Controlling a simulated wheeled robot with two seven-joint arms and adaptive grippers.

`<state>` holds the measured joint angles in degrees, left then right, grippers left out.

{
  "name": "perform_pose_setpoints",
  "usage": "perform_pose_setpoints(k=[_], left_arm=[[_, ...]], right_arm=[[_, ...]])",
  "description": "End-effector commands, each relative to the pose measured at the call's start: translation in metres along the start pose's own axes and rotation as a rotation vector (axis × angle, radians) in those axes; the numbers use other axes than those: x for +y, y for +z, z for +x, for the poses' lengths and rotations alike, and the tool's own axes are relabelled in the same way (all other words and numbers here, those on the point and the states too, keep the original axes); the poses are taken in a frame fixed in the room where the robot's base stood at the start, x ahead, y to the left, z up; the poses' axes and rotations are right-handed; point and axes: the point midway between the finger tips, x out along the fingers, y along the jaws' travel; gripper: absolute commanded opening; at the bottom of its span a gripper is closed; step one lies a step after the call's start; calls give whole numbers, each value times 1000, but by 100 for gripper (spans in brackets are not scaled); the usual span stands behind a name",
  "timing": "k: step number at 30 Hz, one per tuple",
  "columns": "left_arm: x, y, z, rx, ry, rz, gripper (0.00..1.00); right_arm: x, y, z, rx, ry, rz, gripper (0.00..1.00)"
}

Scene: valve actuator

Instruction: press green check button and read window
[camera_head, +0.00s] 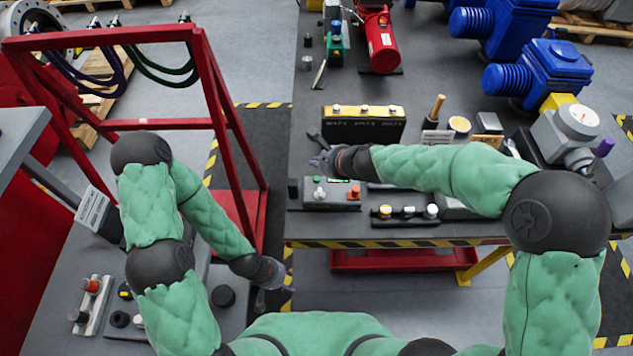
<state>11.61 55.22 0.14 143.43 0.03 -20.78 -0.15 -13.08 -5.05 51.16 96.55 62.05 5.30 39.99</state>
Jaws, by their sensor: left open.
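A low grey control box (333,203) stands near the front left of the dark table. It carries a small green button (318,180), a white-topped knob (319,194) and a red button (354,192). My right gripper (320,160) is just behind and above this box, its fingers pointing left; they are too small to show their opening clearly. My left gripper (277,290) is low, off the table's front left corner, open and apart from the box. A grey valve unit with a round white dial (578,121) stands at the right. I cannot make out a read window.
A black box with yellow tops (363,123) stands behind my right gripper. A strip with knobs (405,213) lies beside the control box. A red frame (213,95) stands left of the table. Blue motors (541,73) and a red cylinder (382,42) are farther back.

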Motion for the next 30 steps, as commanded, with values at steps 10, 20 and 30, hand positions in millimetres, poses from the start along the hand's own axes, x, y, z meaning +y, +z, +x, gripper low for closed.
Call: perform_pose_setpoints(k=[10,20,30], left_arm=[[-14,-1,39,0,0,0,44],[-16,-2,44,0,0,0,44],[-16,-2,43,0,0,0,44]], right_arm=[[22,-22,30,0,0,-1,0],[24,-24,33,0,-1,-1,0],[24,-24,33,0,0,-1,0]])
